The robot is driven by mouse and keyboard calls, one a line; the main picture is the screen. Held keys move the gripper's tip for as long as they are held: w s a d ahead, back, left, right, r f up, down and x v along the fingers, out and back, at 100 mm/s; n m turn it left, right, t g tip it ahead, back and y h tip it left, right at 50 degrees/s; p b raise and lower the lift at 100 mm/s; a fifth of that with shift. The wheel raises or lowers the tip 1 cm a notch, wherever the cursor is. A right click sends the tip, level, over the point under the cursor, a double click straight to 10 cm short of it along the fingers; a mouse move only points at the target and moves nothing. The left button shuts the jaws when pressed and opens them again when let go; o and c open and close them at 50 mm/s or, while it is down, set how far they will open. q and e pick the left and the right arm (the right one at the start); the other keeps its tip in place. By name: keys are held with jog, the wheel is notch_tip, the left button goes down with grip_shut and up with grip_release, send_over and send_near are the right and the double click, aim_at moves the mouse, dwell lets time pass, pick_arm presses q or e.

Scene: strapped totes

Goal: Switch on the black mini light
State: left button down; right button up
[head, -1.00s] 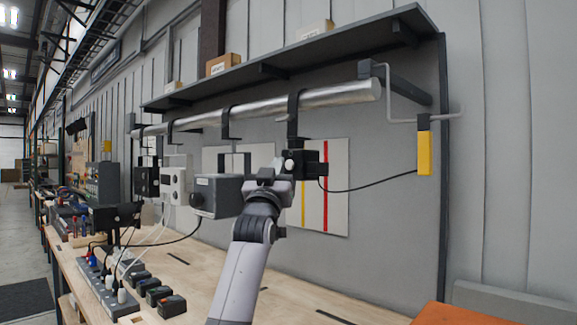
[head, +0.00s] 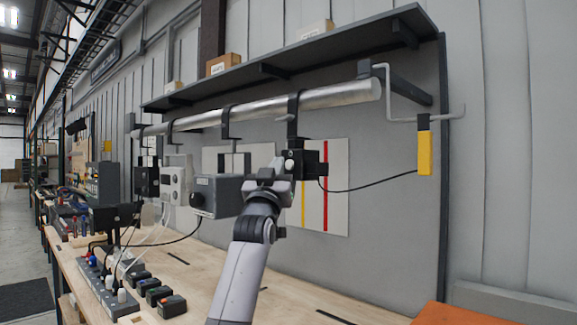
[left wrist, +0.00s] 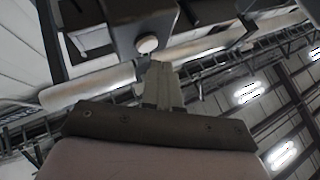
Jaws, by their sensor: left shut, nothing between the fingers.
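A small black box-shaped light (head: 312,160) hangs from the metal bar by a dark hook, with a cable running right from it. A round pale button (head: 289,164) sits on its left side. In the left wrist view a dark box (left wrist: 112,22) carries a round pale button (left wrist: 147,44). My right gripper is not in view.
A grey box with a dial (head: 216,196) hangs close left of my gripper, with a white unit (head: 174,184) and another black box (head: 146,181) farther left. A yellow handle (head: 424,152) hangs at right. The workbench (head: 215,268) below holds a power strip (head: 108,292).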

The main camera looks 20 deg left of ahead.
pick_arm(q)
jog(key=shift+w, duration=0.15)
dwell(0.6)
jog(key=shift+w+d, duration=0.15)
jog(key=shift+w, duration=0.1)
jog(key=shift+w+d, duration=0.1)
jog(key=shift+w, duration=0.25)
dwell(0.6)
jog(key=shift+s, duration=0.1)
jog(key=shift+s+a+b, duration=0.25)
jog(key=shift+s+b, duration=0.35)
jog(key=shift+s, duration=0.05)
